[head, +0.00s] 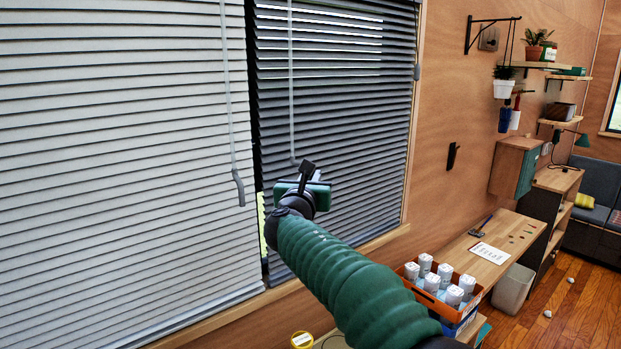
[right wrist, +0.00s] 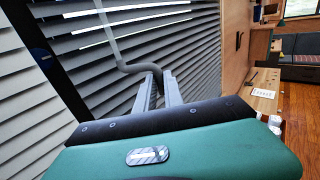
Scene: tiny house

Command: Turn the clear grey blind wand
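A thin grey wand (head: 291,80) hangs in front of the dark right-hand blind (head: 345,110). In the right wrist view the wand (right wrist: 108,28) bends at its lower end into a crank handle (right wrist: 138,67). My right gripper (right wrist: 158,85) has its two narrow fingers close together, one on each side of the handle's end, and looks shut on it. In the head view this gripper (head: 305,172) is at the wand's lower end, its fingers partly hidden by the wrist. A second grey wand (head: 230,110) hangs to the left, untouched. My left gripper is out of view.
A pale blind (head: 120,150) fills the left, close beside the dark one. An orange crate (head: 413,284) of white containers stands at lower right, beside a wooden desk (head: 495,262). Wall shelves (head: 540,65) are farther right. Room in front of the blinds looks free.

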